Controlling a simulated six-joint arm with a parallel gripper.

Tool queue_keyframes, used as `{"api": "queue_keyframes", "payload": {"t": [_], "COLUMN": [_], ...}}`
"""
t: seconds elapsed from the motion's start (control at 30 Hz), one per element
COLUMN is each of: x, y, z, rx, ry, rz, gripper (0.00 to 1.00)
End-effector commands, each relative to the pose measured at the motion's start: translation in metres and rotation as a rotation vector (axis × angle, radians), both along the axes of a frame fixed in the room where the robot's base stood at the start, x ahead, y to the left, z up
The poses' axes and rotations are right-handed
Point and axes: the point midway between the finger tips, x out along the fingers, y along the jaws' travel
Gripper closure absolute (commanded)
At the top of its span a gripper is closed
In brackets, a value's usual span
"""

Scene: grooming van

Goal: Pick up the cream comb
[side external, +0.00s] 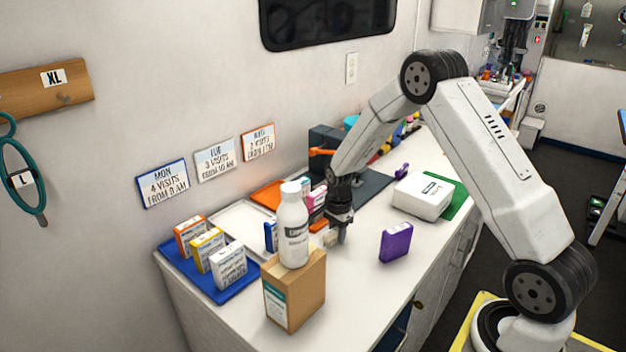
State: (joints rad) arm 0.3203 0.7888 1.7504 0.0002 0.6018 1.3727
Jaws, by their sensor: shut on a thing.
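My gripper (342,236) points down at the counter, just right of the white bottle. It is shut on a small cream thing (330,240), which looks like the cream comb. Only a small part of it shows beside the fingers, low over the counter. The bottle and the fingers hide the rest, and I cannot tell whether it touches the counter.
A white bottle (293,225) stands on a cardboard box (296,296) close in front. A purple box (396,242) stands to the right. A blue tray (233,289) holds several small boxes. A white case (423,195) lies farther back. The front right counter is clear.

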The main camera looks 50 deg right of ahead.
Motion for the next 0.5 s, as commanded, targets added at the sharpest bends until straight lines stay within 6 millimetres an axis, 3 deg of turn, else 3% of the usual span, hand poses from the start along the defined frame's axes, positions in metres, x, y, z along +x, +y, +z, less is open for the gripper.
{"api": "queue_keyframes", "payload": {"t": [0.17, 0.5], "x": [0.0, -0.03], "y": [0.0, 0.008], "z": [0.021, 0.057], "rx": [-0.001, -0.001], "ry": [-0.003, -0.003], "rz": [0.0, 0.0], "gripper": [1.0, 1.0]}}
